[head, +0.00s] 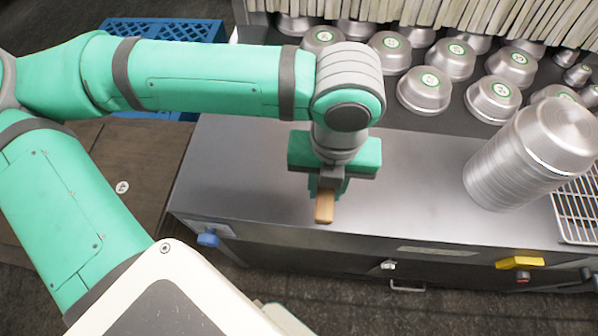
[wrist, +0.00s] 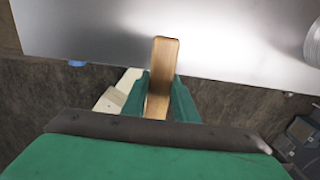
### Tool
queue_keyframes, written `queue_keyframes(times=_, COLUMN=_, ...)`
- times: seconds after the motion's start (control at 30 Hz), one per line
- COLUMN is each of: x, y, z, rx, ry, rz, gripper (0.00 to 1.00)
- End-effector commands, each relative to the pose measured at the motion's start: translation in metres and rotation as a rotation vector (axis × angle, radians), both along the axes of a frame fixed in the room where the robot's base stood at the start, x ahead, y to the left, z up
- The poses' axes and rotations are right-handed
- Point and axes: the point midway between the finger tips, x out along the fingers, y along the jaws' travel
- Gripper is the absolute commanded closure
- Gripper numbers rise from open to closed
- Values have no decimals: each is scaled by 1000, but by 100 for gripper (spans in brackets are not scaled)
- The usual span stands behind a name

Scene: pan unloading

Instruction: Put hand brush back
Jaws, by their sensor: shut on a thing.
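The hand brush (head: 324,207) shows as a light wooden block or handle below my gripper (head: 328,188). My gripper is shut on it, over the left part of the steel counter. In the wrist view the wooden brush (wrist: 161,75) stands out between the two green fingers of my gripper (wrist: 160,100). Its bristles are not visible. I cannot tell whether the brush touches the counter.
The steel counter (head: 420,190) is bare around my gripper. A stack of metal pans (head: 520,160) stands to the right beside a wire rack (head: 577,212). Several upturned pans (head: 425,88) lie behind, under hanging strips (head: 460,15). A blue crate (head: 160,32) sits at the back left.

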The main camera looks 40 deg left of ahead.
Motion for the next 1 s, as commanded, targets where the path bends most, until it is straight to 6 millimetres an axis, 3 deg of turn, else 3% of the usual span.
queue_keyframes(times=0.3, x=23, y=65, z=-31, rx=-4, ry=0, rz=11, gripper=95)
queue_keyframes(times=0.5, x=32, y=89, z=-63, rx=-3, ry=1, rz=6, gripper=95)
queue_keyframes(times=0.87, x=39, y=107, z=-86, rx=-1, ry=0, rz=3, gripper=95)
queue_keyframes(times=1.0, x=40, y=109, z=-105, rx=-2, ry=2, rz=1, gripper=95)
